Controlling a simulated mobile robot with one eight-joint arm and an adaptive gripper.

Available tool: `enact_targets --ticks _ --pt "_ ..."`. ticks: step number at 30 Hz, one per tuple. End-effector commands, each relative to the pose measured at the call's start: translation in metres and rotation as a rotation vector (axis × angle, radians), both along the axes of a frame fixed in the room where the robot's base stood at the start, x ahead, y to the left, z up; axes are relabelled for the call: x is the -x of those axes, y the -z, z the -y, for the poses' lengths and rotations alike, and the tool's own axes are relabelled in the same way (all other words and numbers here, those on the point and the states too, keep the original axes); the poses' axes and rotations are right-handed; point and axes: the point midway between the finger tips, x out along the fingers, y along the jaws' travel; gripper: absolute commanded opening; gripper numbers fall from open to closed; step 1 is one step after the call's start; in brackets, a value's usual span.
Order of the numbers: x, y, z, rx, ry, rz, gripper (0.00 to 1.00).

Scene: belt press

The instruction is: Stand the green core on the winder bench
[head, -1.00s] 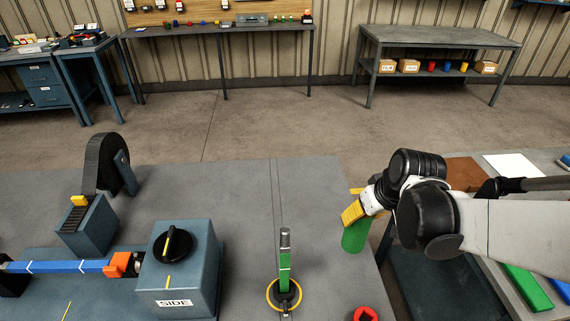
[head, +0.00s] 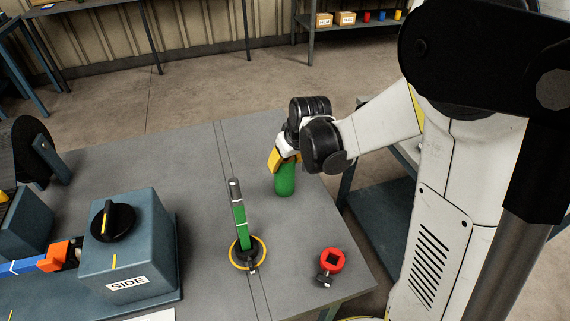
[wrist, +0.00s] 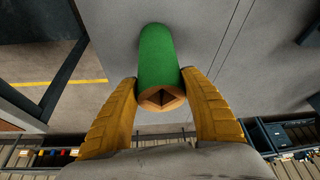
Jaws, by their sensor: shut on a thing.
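The green core (head: 285,180) is a plain green cylinder near the right edge of the grey winder bench (head: 190,155). My gripper (head: 285,160) has yellow fingers and is shut on the core's upper end from above. In the wrist view, the core (wrist: 157,52) sits between the two yellow fingertips (wrist: 159,78), with a square brown-edged opening facing the camera. The core looks upright, with its lower end at or just over the bench top; I cannot tell whether it touches.
A green and grey post (head: 238,212) stands in a yellow ring left of the core. A blue-grey box (head: 130,250) with a black knob stands left. Bench behind the post is clear.

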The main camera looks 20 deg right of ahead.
Motion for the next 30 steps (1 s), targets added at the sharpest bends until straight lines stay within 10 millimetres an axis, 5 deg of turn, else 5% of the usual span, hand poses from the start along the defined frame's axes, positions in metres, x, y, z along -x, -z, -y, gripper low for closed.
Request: enact_targets --ticks 8,9,11,22,30 --pt "0.0 0.002 0.0 0.0 0.0 0.0 0.12" --pt "0.0 0.002 0.0 0.0 0.0 0.0 0.62" --pt "0.0 0.001 0.0 0.0 0.0 0.0 0.74" --pt "0.001 -0.005 0.0 0.0 0.0 0.0 0.74" --pt "0.023 -0.056 0.004 0.0 0.001 0.0 0.74"
